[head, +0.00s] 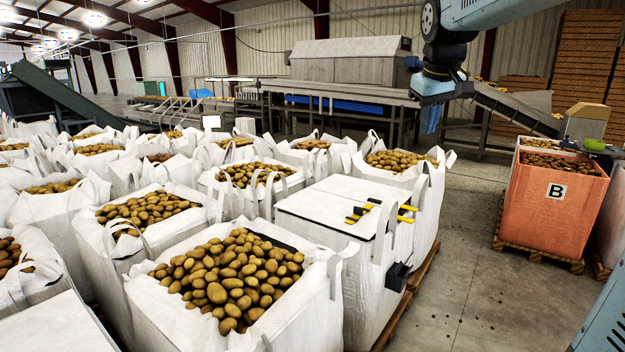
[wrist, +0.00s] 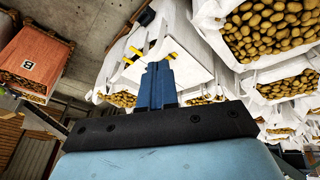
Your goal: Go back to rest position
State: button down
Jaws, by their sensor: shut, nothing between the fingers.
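My gripper (head: 431,120) hangs from my arm at the upper right of the head view, pointing down in the air. In the wrist view its blue fingers (wrist: 156,85) are together with nothing between them. Behind the fingers in the wrist view is the flat white top of a closed big bag (wrist: 190,68). In the head view this closed bag (head: 312,206) stands in the front row, below and left of my gripper. Yellow and black tools (head: 378,212) lie on its right side.
Several white bags of potatoes (head: 225,290) fill the left and middle. An orange bin marked B (head: 548,205) stands on a pallet at the right. A grading machine (head: 345,70) and conveyor (head: 515,108) stand behind. Bare concrete floor (head: 465,240) lies between bags and bin.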

jog(key=s+f+m, duration=0.1)
jog(key=s+f, duration=0.3)
jog(key=s, duration=0.4)
jog(key=s+a+f+m, duration=0.1)
jog(key=s+f, duration=0.4)
jog(key=s, duration=0.3)
jog(key=s+f+m+t, duration=0.1)
jog(key=s+f, duration=0.4)
jog(key=s, duration=0.3)
jog(key=shift+s+a+m+y, duration=0.2)
jog(key=shift+s+m+y, duration=0.15)
jog(key=shift+m+y, duration=0.05)
